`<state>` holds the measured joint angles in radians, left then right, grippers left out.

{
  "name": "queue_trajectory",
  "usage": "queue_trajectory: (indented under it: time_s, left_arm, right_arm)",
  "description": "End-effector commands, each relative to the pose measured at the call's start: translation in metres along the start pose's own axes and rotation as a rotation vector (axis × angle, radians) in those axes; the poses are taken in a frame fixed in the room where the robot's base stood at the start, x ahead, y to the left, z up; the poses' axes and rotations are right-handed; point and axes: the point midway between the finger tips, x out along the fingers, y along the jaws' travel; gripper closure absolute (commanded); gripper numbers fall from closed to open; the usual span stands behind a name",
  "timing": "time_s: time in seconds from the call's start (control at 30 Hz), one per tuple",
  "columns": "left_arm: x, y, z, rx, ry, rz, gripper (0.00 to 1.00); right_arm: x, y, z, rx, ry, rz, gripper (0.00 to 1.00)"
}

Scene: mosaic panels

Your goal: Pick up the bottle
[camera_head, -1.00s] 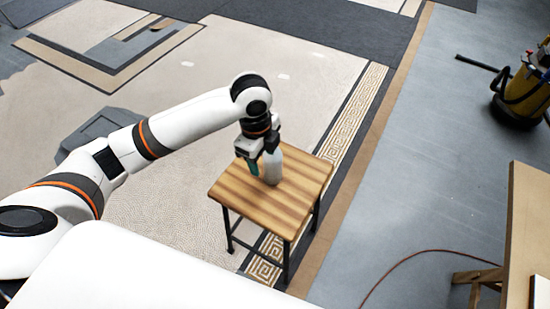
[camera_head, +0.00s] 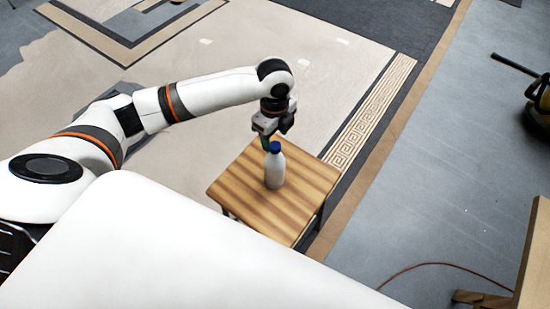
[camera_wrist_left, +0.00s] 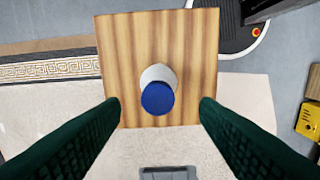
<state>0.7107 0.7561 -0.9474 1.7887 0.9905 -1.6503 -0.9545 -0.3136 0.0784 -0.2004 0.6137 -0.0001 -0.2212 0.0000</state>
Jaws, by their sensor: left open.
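The bottle (camera_head: 275,170) is white with a blue cap and stands upright on a small striped wooden stool (camera_head: 230,188). In the left wrist view the bottle's blue cap (camera_wrist_left: 157,98) is seen from above, over the stool top (camera_wrist_left: 125,40). My left gripper (camera_head: 268,140) is open just behind the bottle in the head view, level with its upper part. In the left wrist view its two green fingers (camera_wrist_left: 160,125) are spread wide, with the cap between and slightly beyond their tips. Nothing is held. My right gripper is not in view.
A wooden table (camera_head: 530,265) stands at the lower right. The rest of the stool top is clear.

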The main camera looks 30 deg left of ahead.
Motion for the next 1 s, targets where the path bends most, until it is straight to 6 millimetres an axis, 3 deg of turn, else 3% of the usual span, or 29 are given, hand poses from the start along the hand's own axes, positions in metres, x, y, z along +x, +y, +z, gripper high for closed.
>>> queue_trajectory:
  time_s: [0.17, 0.4, 0.7, 1.0]
  left_arm:
    - [0.014, -0.001, 0.000, -0.001, 0.000, -0.003, 0.44]
    - [0.049, -0.001, -0.001, -0.001, 0.001, -0.001, 0.44]
    - [0.055, 0.000, -0.001, 0.001, 0.001, 0.002, 0.44]
    - [0.055, 0.000, -0.001, 0.001, 0.001, 0.002, 0.91]
  right_arm:
    - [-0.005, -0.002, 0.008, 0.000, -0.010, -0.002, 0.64]
    - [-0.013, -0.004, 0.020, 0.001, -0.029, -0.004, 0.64]
    - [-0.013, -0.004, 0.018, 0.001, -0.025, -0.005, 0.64]
    - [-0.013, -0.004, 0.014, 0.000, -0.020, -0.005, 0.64]
